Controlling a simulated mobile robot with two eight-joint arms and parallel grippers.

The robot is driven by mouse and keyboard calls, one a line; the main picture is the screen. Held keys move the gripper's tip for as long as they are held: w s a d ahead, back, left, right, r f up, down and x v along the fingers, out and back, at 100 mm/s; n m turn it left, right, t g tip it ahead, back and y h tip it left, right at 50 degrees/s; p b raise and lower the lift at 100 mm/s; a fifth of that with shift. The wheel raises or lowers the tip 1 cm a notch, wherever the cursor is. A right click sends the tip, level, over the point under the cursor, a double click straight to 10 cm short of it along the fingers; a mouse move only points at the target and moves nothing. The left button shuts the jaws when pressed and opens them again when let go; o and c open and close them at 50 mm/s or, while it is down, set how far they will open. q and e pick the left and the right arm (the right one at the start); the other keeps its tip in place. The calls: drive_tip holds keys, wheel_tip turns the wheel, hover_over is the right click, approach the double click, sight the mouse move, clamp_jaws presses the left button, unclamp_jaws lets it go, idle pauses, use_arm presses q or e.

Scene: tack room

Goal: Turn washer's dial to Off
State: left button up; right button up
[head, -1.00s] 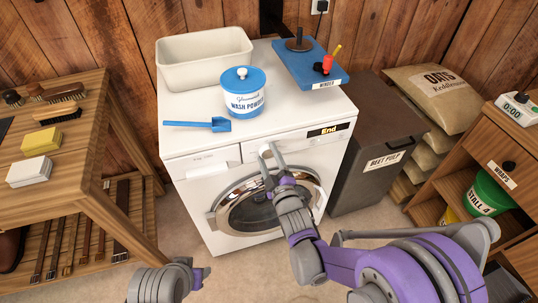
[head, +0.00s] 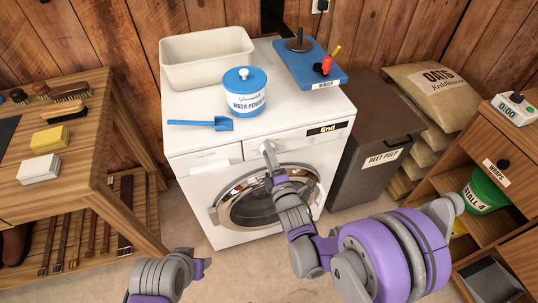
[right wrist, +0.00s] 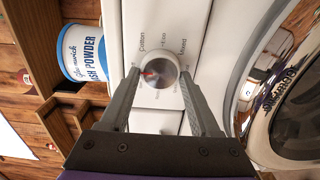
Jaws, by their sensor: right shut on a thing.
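The white washer (head: 210,205) stands against the wood wall, its round door (head: 250,208) closed and its display (head: 327,128) reading "End". Its round silver dial (right wrist: 158,72) has a red mark and shows in the right wrist view, with labels such as "Cotton" and "Mixed" around it. I cannot tell which label the mark points to. My right gripper (head: 268,152) reaches the washer's front panel; in the right wrist view its two fingers are on either side of the dial, shut on it. My left gripper (head: 203,264) is low at the front, away from the washer; its jaw opening is unclear.
On the washer are a wash powder tub (head: 245,98), a blue scoop (head: 205,123), a cream basin (head: 205,72) and a blue board (head: 318,78). A beet pulp bin (head: 375,160) stands close on the right, a wooden bench (head: 85,175) on the left.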

idle(0.4)
drive_tip(key=o, duration=1.4)
drive_tip(key=shift+c, duration=0.2)
drive_tip(key=v, duration=1)
drive_tip(key=shift+s, duration=0.4)
drive_tip(key=shift+d, duration=0.1)
